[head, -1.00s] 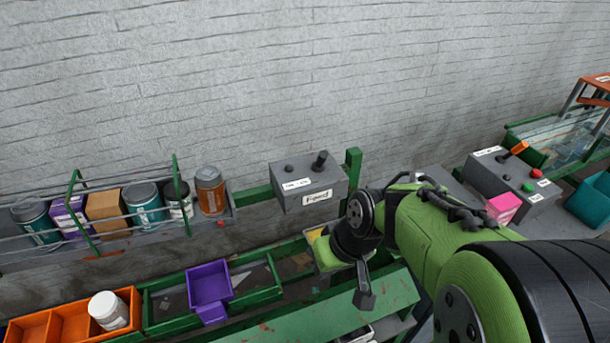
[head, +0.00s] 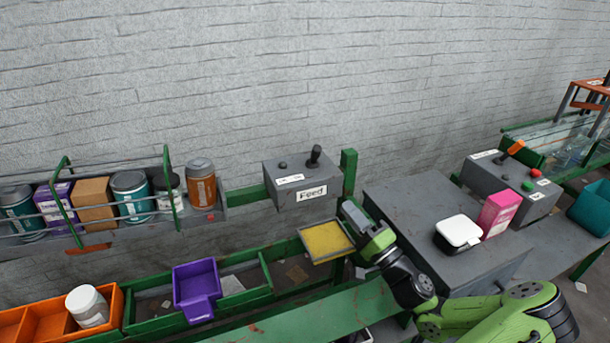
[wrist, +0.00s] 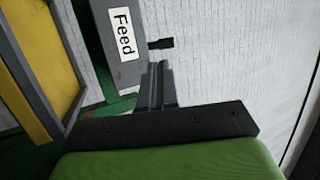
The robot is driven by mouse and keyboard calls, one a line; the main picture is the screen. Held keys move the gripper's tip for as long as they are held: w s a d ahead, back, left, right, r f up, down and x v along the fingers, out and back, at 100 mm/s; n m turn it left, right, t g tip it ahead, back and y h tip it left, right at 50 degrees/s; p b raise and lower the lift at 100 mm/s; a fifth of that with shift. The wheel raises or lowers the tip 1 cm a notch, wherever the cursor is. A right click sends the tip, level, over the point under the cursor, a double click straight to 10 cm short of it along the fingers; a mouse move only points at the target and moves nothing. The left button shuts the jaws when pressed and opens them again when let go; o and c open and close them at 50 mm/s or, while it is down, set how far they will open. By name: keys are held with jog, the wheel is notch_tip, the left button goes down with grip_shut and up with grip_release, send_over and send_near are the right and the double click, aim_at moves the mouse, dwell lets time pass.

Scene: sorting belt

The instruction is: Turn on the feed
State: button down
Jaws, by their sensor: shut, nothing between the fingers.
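The grey feed box (head: 300,184) with a white "Feed" label (head: 311,193) is mounted on the green rail at the back. A black lever (head: 315,156) stands up from its top, right of a small dark knob (head: 283,165). My gripper (head: 350,207) is just right of and below the box, in front of the green post, apart from the lever. In the wrist view my gripper (wrist: 157,72) is shut and empty, its fingers directed toward the lever (wrist: 160,44), which sticks out beside the feed box (wrist: 112,62).
A yellow-bottomed tray (head: 327,240) lies just below the box. A grey table (head: 425,215) with a white-topped container (head: 458,232) and a pink carton (head: 497,213) is at right. Another control box (head: 505,180) stands behind. A shelf of cans and cartons is at left.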

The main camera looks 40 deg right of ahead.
aim_at(326, 176)
jog(key=shift+s+d+m+t+h, duration=0.3)
jog(key=shift+s+d+m+h, duration=0.15)
jog(key=shift+d+m+h, duration=0.3)
jog(key=x, duration=1.4)
jog(key=shift+w+b, duration=0.1)
jog(key=shift+b, duration=0.25)
jog(key=shift+d+p, duration=0.1)
jog(key=shift+p, duration=0.2)
